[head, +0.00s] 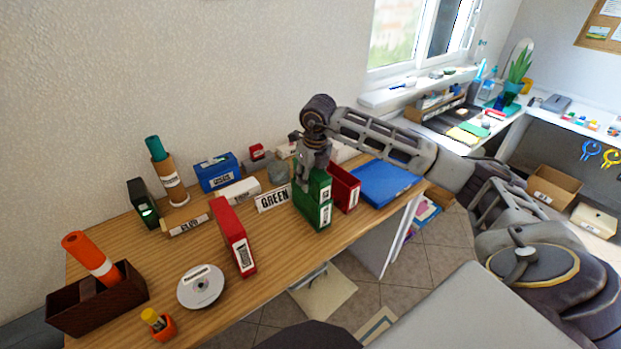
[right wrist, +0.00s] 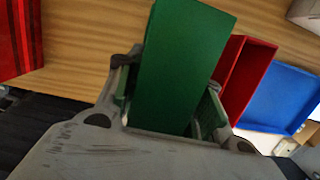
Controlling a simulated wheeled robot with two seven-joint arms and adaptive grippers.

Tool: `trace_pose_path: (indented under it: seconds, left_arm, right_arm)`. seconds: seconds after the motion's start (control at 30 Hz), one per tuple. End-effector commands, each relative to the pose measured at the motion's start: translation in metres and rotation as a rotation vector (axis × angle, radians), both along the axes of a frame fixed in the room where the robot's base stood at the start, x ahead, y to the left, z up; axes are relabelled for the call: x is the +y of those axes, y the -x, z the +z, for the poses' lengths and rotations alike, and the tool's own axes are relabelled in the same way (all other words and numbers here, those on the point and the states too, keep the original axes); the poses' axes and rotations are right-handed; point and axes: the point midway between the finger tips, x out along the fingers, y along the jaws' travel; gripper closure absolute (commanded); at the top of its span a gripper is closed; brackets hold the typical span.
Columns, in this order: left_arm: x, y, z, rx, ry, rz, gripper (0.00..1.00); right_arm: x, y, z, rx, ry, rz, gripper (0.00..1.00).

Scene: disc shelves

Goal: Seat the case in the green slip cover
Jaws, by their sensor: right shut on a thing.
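The green case (head: 321,184) stands upright in the head view, a white label on its front edge. The green slip cover (head: 312,213), also labelled, is on the desk directly below it; I cannot tell how far the case is inside it. My right gripper (head: 312,172) points down from above and is shut on the case. In the right wrist view the case (right wrist: 185,65) fills the space between the fingers (right wrist: 170,100). Its lower end is hidden. My left gripper is not in view.
A "GREEN" sign (head: 273,199) is to the left.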

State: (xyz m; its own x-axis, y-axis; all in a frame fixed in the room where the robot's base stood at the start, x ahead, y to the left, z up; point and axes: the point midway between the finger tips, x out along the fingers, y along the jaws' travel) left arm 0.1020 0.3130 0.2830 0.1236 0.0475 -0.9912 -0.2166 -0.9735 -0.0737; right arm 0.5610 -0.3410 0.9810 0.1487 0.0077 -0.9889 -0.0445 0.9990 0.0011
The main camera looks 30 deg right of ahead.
Motion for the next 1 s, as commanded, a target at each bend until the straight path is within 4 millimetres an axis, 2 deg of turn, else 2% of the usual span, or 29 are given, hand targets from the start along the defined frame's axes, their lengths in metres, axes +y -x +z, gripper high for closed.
trace_pose_path:
  seconds: [0.63, 0.67, 0.83, 1.0]
  left_arm:
    - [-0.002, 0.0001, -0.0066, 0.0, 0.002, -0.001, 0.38]
    - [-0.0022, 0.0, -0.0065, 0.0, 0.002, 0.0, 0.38]
    - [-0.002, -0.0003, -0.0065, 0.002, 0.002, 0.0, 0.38]
    - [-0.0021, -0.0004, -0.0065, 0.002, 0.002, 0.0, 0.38]
  right_arm:
    - [-0.0002, 0.0001, -0.0088, 0.0, 0.0, 0.0, 1.0]
    - [-0.0002, 0.0001, -0.0088, 0.0, 0.0, 0.0, 0.6]
    - [0.0001, 0.0004, -0.0091, 0.001, 0.0, 0.0, 0.39]
    - [0.0001, 0.0002, -0.0088, 0.001, 0.0, 0.0, 0.38]
